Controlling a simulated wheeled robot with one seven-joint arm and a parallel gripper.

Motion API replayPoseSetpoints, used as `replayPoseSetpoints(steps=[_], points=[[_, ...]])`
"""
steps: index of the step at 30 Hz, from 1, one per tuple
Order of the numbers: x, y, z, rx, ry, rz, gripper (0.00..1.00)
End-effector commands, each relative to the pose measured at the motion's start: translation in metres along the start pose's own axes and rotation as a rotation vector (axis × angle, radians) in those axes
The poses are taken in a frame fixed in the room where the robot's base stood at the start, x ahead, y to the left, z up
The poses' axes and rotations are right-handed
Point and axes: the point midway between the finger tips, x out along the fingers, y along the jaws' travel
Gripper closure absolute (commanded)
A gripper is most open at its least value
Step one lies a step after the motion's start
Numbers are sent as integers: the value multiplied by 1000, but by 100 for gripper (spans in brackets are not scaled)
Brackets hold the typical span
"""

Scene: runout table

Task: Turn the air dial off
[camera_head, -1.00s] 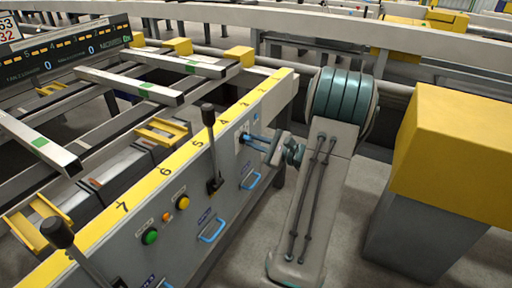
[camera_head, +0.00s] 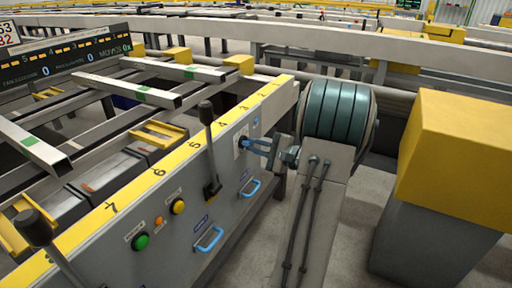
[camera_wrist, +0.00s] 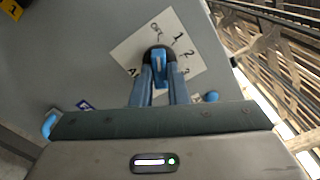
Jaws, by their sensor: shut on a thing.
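The air dial (camera_wrist: 158,55) is a dark round knob with a blue grip, on a white label plate (camera_wrist: 186,50) marked OFF, 1, 2 and other signs. The plate is on the grey front panel of the runout table. My gripper (camera_wrist: 158,75), with blue fingers, is shut on the dial's blue grip in the wrist view. The grip points roughly up and down in that view, and the OFF mark is just above it. In the head view my gripper (camera_head: 248,144) reaches the panel from the right, and its fingers partly hide the dial.
The panel (camera_head: 225,160) also bears a black lever (camera_head: 208,140), blue handles (camera_head: 209,239), a green button (camera_head: 140,241) and yellow buttons (camera_head: 178,207). A yellow-topped block (camera_head: 455,145) stands right of my arm. Floor shows between them.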

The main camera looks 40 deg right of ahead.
Motion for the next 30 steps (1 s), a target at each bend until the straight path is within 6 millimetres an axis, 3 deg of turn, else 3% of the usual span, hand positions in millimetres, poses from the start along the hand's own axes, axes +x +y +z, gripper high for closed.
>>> replayPoseSetpoints(steps=[5, 6, 8, 9, 20, 23, 30], points=[[-1, -1, -1, 0, 4, -2, 100], [-1, -1, -1, 0, 4, -2, 84], [-1, -1, -1, 1, 3, -1, 67], [-1, -1, -1, 1, 3, -1, 65], [-7, -1, 0, 2, 3, 0, 65], [-21, -2, 0, 3, 3, 0, 65], [-76, -2, 0, 3, 5, -2, 65]])
